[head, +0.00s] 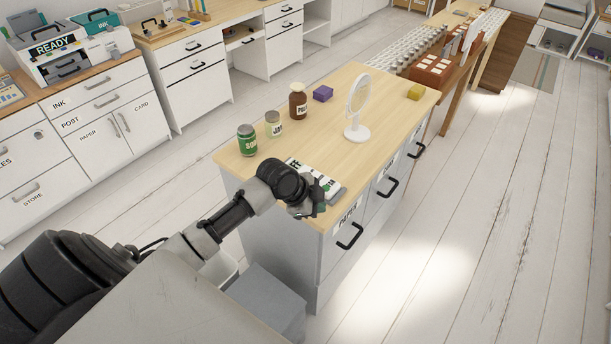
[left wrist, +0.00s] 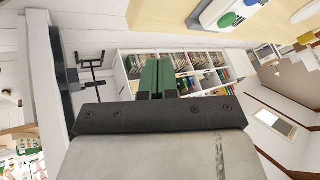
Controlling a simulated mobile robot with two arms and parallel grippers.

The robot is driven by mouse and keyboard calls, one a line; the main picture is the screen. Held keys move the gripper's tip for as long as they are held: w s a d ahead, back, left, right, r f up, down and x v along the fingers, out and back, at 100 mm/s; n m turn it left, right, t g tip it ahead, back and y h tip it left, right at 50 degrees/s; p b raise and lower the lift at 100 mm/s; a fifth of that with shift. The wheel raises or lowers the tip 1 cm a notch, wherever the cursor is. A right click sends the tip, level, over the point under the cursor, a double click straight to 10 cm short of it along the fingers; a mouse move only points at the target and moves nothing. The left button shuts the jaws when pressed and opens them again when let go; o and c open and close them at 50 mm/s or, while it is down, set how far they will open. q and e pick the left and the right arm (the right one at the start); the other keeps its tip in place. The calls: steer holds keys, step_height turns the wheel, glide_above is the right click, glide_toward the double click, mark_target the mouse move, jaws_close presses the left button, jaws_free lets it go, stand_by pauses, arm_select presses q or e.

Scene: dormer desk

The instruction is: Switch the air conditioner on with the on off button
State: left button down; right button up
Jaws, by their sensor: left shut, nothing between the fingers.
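A low white unit (head: 312,172) with dark lettering, ending in "FF" and "ON", lies at the near corner of the wooden-topped cabinet in the head view. My left gripper hides part of it. In the left wrist view, a pale unit (left wrist: 208,14) with a green round button (left wrist: 227,20) and a blue one shows at the top right. My left gripper (head: 318,204) is at the cabinet's near edge, beside the lettered unit; I cannot tell whether it touches. Its green fingers (left wrist: 157,76) are shut and empty. My right gripper is not in view.
Open floor (head: 480,230) lies to the right.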

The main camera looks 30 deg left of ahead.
arm_select(q)
steer(key=w+a+r+m+t, duration=0.1)
steer(key=w+a+r+t, duration=0.1)
steer(key=w+a+r, duration=0.6)
steer(key=shift+w+a+r+m, duration=0.15)
steer(key=shift+w+a+m, duration=0.25)
steer(key=shift+w+a, duration=0.65)
step_height(320, 180, down, 8)
steer(key=b, duration=0.6)
steer(key=shift+f, duration=0.2)
steer(key=shift+f+b, duration=0.25)
steer(key=shift+b, duration=0.05)
stand_by(0.3)
